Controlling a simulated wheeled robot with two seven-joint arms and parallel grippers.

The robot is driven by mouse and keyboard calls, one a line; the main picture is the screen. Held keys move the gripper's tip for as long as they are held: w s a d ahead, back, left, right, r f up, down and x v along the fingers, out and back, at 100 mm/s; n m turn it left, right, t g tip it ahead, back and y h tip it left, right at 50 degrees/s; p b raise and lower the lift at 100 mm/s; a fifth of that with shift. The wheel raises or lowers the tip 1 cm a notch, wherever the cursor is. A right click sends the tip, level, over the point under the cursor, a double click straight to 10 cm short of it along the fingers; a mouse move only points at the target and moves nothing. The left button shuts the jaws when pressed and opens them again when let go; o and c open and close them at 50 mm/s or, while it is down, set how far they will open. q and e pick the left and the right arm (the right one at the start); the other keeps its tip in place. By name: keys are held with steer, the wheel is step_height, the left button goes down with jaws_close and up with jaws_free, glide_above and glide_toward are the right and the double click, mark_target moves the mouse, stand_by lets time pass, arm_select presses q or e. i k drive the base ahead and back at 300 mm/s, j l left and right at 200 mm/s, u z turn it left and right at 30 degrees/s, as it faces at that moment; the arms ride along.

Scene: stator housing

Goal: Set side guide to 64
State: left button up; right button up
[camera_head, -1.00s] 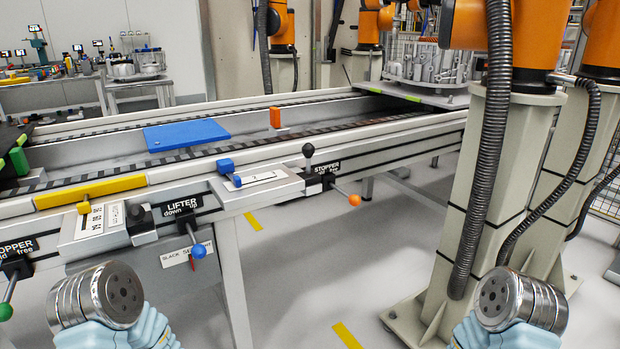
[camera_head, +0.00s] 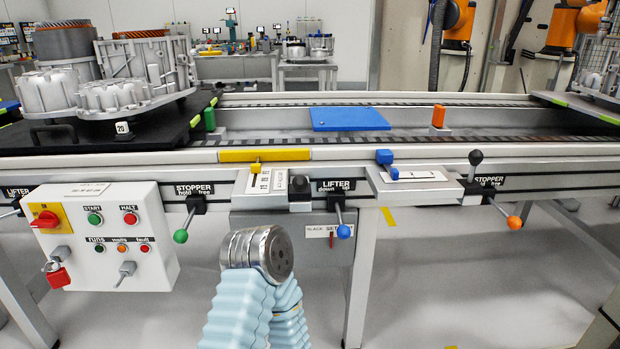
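The side guide is a yellow bar (camera_head: 265,154) along the near edge of the conveyor. A yellow pointer (camera_head: 256,168) hangs below it at the upper part of a white scale plate (camera_head: 268,181). The scale's numbers are too small to read surely, so I cannot tell the set value. A dark knob (camera_head: 299,187) sits just right of the plate. My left arm's round metal end (camera_head: 256,252) is in front of and below the scale, apart from it. No fingers show on it. My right gripper is out of view.
A control box (camera_head: 105,235) with buttons and switches hangs at the left. Stopper levers with green (camera_head: 180,236) and orange (camera_head: 514,222) balls and a blue-balled lifter lever (camera_head: 343,231) stick out. A blue slider (camera_head: 385,157) lies right. A blue plate (camera_head: 348,118) lies on the conveyor.

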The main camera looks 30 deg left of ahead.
mark_target(257, 156)
steer(key=u, duration=1.25)
steer(key=j+z, duration=0.55)
steer(key=z, duration=0.2)
